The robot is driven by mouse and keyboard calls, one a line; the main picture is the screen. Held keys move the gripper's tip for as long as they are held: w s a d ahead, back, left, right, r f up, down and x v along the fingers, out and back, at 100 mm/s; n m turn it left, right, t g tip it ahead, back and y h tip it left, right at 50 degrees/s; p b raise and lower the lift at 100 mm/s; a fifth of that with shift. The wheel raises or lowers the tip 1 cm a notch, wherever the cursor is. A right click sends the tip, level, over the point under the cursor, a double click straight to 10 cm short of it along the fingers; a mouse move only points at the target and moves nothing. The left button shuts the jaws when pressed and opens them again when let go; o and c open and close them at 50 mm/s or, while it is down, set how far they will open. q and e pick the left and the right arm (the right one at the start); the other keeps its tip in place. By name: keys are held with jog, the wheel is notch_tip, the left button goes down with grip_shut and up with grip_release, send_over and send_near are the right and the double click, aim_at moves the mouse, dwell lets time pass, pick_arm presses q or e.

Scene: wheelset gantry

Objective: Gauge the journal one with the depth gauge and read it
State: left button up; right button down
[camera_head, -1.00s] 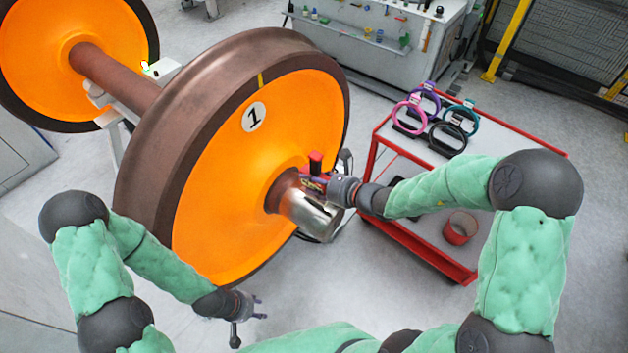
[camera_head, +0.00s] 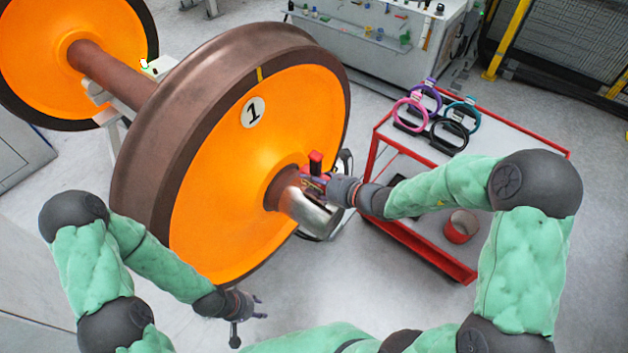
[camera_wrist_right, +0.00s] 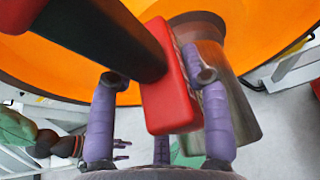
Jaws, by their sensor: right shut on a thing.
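The journal (camera_head: 312,212) is a shiny steel stub that sticks out of the orange wheel face marked 1 (camera_head: 225,180). My right gripper (camera_head: 328,185) is shut on the depth gauge (camera_head: 315,165), a red block with a dark stem, and holds it at the upper side of the journal. In the right wrist view, the fingers of my right gripper (camera_wrist_right: 165,95) flank the red gauge body (camera_wrist_right: 168,100), with the journal (camera_wrist_right: 230,100) behind it. I cannot tell whether the gauge touches the journal. The gauge's reading is not visible. My left gripper (camera_head: 250,306) is open and empty, low in front of the wheel.
A red-framed cart (camera_head: 505,150) at the right carries several coloured rings, pink, purple, teal and black, and a red cup-like ring (camera_head: 461,227). A grey workbench (camera_head: 375,45) stands behind. The second orange wheel (camera_head: 45,65) is at the far left.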

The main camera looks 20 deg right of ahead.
aim_at(318, 165)
jog(key=shift+f+b, duration=0.7)
jog(key=shift+f, duration=0.05)
jog(key=shift+r, duration=0.1)
dwell(0.9)
jog(key=shift+r+p, duration=3.3)
jog(key=shift+r, duration=1.2)
